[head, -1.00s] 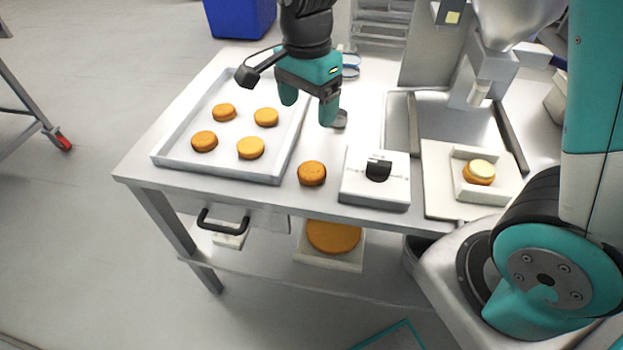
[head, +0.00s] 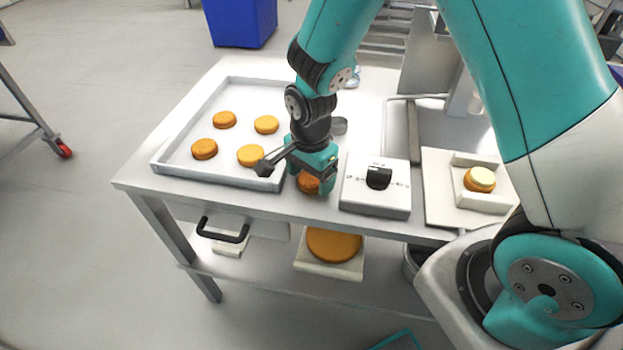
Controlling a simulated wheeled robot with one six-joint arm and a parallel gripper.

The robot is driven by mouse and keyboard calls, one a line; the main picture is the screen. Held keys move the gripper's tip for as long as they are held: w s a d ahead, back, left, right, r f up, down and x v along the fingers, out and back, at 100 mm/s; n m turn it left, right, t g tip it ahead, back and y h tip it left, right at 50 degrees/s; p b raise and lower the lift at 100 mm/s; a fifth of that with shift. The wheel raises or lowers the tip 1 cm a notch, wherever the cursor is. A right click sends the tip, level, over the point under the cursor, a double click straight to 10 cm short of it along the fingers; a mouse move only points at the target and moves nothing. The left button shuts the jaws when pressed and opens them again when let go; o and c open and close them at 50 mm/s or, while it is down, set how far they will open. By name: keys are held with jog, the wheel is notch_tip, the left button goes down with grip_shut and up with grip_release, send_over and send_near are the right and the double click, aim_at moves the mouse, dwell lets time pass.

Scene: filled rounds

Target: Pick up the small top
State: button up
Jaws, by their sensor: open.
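The small top is a round, orange-brown piece (head: 308,184) on the steel table, between the tray and the white dial box. My gripper (head: 312,183) is low over it, jaws open, with one finger at each side of it. The gripper body hides much of the top. I cannot tell whether the fingers touch it.
A white tray (head: 168,166) to the left holds several similar rounds. A white box with a black dial (head: 376,202) stands close to the right of my gripper. Further right, a filled round (head: 480,179) sits in a white holder (head: 494,200). A larger orange round (head: 333,244) lies on the lower shelf.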

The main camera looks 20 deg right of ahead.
jog(key=shift+f, duration=0.25)
jog(key=c, duration=0.4)
jog(key=shift+r, duration=0.15)
jog(key=shift+c, duration=0.2)
